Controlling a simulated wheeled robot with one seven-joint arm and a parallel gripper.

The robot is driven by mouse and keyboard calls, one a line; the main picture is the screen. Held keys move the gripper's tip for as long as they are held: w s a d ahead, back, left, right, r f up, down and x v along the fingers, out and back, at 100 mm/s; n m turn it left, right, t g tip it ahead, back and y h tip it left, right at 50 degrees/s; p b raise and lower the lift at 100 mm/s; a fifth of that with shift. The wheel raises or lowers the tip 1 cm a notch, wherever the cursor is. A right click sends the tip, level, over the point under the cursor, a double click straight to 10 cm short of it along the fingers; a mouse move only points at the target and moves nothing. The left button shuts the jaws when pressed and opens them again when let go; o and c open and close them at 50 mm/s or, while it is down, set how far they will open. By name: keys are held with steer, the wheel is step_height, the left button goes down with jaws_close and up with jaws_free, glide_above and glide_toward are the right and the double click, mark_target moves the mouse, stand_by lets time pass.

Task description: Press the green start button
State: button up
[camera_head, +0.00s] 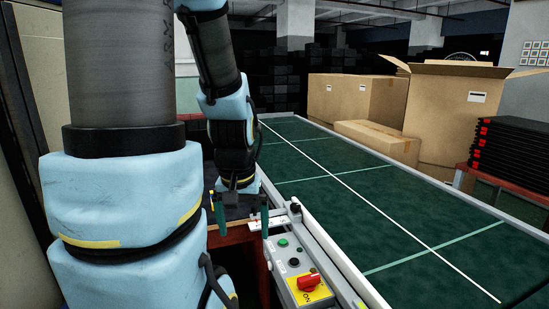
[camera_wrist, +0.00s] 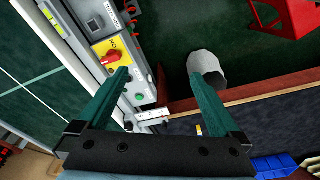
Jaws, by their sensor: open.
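The green start button (camera_head: 283,242) is a small round button at the far end of a grey control box (camera_head: 284,270) beside the conveyor. In the wrist view the green button (camera_wrist: 139,98) shows just right of the left finger. The box also bears a dark button (camera_head: 293,262) and a red switch (camera_head: 308,282) on a yellow plate. My gripper (camera_head: 241,222) is open and empty, its two teal fingers pointing down, left of and beyond the box in the head view. The fingers (camera_wrist: 158,76) also show apart in the wrist view. I see no contact with the button.
The green conveyor (camera_head: 350,195) with white lines runs along the right, its pale side rail (camera_head: 330,250) next to the control box. Cardboard boxes (camera_head: 455,110) stand beyond it, and a stack of black trays (camera_head: 510,150) is at far right. A red stool-like object (camera_wrist: 280,15) lies below.

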jaws_close()
stand_by(0.8)
stand_by(1.0)
